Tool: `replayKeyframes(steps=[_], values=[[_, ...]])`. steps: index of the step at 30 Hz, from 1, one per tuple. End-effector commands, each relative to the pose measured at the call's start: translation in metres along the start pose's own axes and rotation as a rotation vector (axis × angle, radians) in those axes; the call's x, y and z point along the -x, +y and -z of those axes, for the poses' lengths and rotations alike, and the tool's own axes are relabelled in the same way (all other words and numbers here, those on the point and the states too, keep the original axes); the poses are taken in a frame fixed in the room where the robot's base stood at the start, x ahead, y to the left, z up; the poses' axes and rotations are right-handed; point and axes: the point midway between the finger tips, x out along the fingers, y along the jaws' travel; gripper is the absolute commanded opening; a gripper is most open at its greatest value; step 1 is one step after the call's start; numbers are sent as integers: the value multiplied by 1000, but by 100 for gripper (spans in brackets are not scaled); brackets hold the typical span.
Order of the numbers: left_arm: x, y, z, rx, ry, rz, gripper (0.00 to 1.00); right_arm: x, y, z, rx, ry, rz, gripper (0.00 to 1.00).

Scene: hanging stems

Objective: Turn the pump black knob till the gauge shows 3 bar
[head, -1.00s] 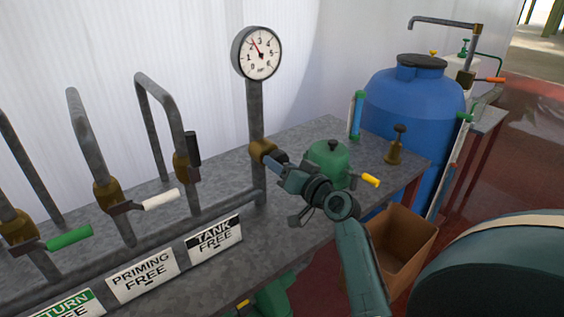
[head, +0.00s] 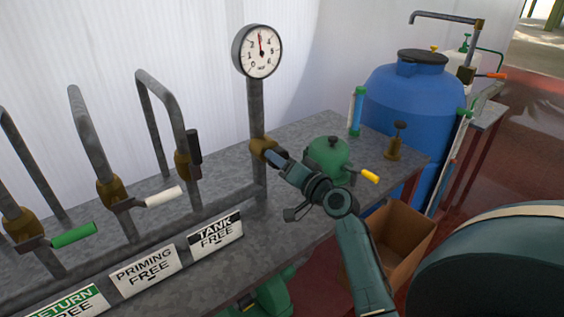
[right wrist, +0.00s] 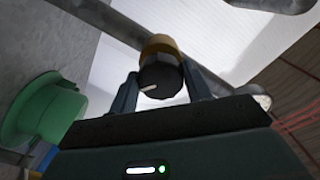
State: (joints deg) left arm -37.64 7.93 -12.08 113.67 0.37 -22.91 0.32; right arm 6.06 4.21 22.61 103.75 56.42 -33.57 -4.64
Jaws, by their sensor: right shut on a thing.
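The round white gauge (head: 258,51) stands on a grey post at the back of the bench. Its red needle points almost straight up, close to the 3; the numerals are small. Below it a brass fitting (head: 264,149) sits on the post. My right gripper (head: 281,158) reaches it from the right and hides the knob in the head view. In the right wrist view the black knob (right wrist: 163,80), with a white mark pointing left and slightly down, sits between the two fingers, which are shut on it. My left gripper is out of view.
A green rounded vessel (head: 328,158) with a yellow-handled valve (head: 370,177) stands close to the right of my gripper. Bent pipes with white (head: 165,197) and green (head: 75,235) levers stand at left. A blue tank (head: 408,110) and an open cardboard box (head: 402,243) are at right.

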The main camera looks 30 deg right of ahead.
Motion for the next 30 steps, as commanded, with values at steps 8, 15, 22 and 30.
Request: replayKeyframes(steps=[8, 15, 22, 30], values=[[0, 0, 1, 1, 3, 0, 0, 0, 0, 0, 1, 0, 0, 69], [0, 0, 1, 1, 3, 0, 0, 0, 0, 0, 1, 0, 0, 70], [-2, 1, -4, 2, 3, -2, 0, 23, 2, -2, 3, -1, -2, 70], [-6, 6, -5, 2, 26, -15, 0, 84, 2, -3, 5, -3, -2, 70]])
